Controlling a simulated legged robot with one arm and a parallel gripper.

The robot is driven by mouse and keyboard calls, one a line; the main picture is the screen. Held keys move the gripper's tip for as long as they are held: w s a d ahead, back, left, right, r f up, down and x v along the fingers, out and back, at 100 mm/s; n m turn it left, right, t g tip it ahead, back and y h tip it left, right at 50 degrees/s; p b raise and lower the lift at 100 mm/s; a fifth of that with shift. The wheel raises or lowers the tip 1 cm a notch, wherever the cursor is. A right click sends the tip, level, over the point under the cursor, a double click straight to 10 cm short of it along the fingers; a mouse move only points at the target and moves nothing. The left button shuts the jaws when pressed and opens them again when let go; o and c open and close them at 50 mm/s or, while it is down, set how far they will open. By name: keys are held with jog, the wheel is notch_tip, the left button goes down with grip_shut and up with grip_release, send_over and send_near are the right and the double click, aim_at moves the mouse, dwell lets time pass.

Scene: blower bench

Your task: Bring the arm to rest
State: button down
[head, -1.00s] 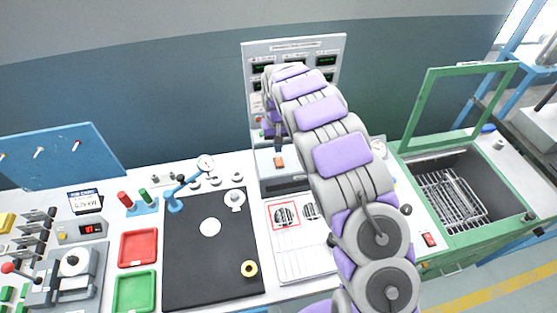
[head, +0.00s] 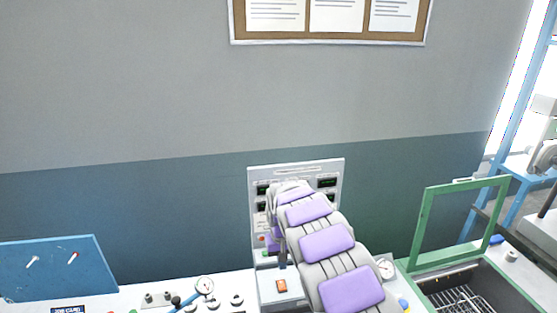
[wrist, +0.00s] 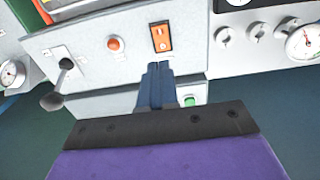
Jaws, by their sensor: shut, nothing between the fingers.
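My arm (head: 327,243) has grey links with purple pads and reaches from the lower right of the head view toward the instrument panel (head: 256,180) at the wall. Its far end is in front of that panel, and the fingers cannot be made out there. In the wrist view my gripper (wrist: 157,73) shows as two dark blue fingers pressed together, with nothing between them. The fingertips appear just below an orange rocker switch (wrist: 160,36) on a pale box front. I cannot tell whether they touch the box.
The wrist view shows an orange round button (wrist: 114,44), a black-knobbed lever (wrist: 58,88), a green button (wrist: 189,101) and a dial gauge (wrist: 303,42) around the fingers.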

jog(key=s+d+r+m, duration=0.1)
jog(key=s+d+r, duration=0.55)
jog(key=s, duration=0.25)
jog(key=s+d+r+m, duration=0.1)
jog(key=s+d+r, duration=0.5)
jog(key=s, duration=0.4)
jog(key=s+r+g+b, duration=0.1)
jog(key=s, duration=2.7)
jog(key=shift+s+r+g+b, duration=0.2)
jog(key=shift+s+g+b, duration=0.1)
jog(key=shift+g, duration=0.1)
